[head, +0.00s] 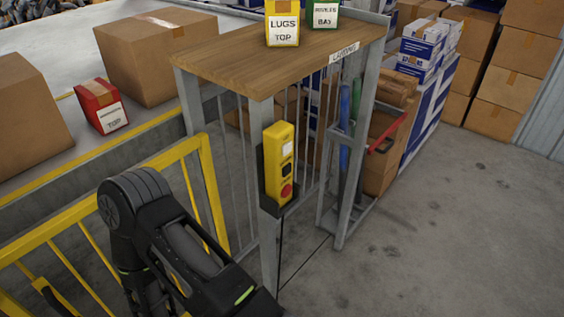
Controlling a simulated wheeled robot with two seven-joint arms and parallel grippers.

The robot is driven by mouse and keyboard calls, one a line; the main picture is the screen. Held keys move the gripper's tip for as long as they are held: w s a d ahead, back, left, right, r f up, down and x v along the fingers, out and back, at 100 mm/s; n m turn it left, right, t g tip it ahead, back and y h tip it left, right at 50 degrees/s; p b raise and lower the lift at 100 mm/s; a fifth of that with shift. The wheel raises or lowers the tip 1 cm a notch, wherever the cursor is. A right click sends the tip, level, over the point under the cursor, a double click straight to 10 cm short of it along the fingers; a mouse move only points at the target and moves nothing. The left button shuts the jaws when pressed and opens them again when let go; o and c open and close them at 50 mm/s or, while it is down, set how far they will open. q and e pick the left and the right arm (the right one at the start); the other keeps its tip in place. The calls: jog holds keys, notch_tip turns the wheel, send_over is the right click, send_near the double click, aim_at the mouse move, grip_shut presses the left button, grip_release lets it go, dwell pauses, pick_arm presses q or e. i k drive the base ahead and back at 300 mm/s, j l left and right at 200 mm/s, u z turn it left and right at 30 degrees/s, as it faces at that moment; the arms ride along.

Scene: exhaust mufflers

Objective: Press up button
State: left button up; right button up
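A yellow push-button control box (279,163) sits upright in a dark holder on the front post of a wood-topped metal stand. Its front carries a white button (287,148), a black button (287,168) and a red button (286,190) below. The markings are too small to read, so I cannot tell which one is up. My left arm comes in at the lower left and runs down to the bottom edge, left of and below the box. Its gripper is out of frame. My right gripper is not in view.
The stand's wooden top (270,55) holds a yellow box (283,22) and a green box (325,14). A yellow railing (205,190) stands beside my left arm. A red box (101,106) and cartons lie behind it. The concrete floor (440,240) at right is clear.

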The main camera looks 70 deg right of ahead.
aim_at(287, 148)
jog(key=z, duration=2.3)
